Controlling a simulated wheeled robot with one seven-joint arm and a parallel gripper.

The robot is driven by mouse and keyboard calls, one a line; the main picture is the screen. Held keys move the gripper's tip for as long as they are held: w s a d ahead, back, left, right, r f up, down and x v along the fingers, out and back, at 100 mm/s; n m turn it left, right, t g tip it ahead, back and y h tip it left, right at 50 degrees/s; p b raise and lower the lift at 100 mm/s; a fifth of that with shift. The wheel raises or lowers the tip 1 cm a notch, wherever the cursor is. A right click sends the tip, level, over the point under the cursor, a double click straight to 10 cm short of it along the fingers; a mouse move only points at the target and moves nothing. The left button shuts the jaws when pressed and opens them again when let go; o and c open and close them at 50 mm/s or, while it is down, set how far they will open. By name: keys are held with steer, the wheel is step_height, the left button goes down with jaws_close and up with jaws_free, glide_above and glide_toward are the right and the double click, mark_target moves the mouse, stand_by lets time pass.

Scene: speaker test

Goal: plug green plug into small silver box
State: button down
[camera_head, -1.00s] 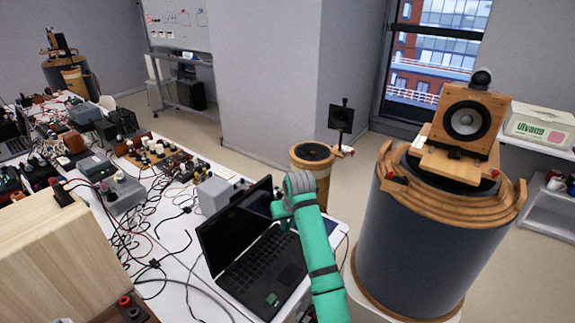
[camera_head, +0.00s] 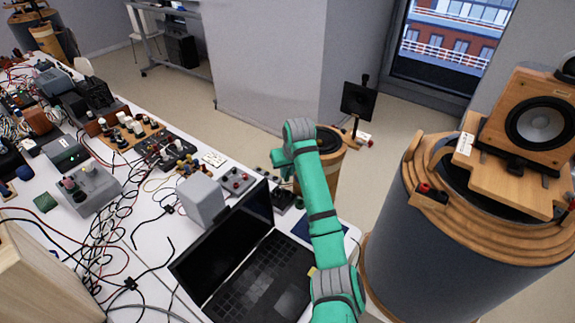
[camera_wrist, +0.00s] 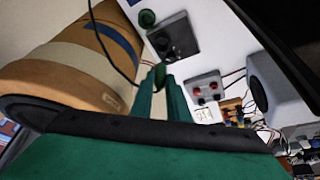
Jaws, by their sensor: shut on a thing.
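In the wrist view, my gripper (camera_wrist: 160,84) is shut on a small green plug (camera_wrist: 160,72), mostly hidden between the fingers. A thin dark cable runs beside it. In the head view, my gripper (camera_head: 281,172) is above the table's far edge, behind the laptop. A small silver box (camera_head: 235,181) with red and dark sockets lies on the table to the left of my gripper. It also shows in the wrist view (camera_wrist: 204,88), right of the fingertips and apart from the plug.
An open laptop (camera_head: 250,280) stands in front, with a grey box (camera_head: 201,200) beside it. A dark box (camera_wrist: 174,37) lies near the fingers in the wrist view. Loose cables and instruments crowd the left. A wooden speaker (camera_head: 535,125) stands on a drum at right.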

mark_target(288, 181)
steer(key=shift+s+d+f, duration=0.1)
steer(key=shift+f, duration=0.7)
steer(key=shift+s+d+f, duration=0.1)
steer(key=shift+f, duration=0.65)
steer(key=shift+w+a+f, duration=0.1)
steer(key=shift+f, duration=0.55)
steer(key=shift+f, duration=1.45)
stand_by(0.4)
steer(key=c, duration=1.2)
jaws_free()
steer(key=shift+r, duration=2.55)
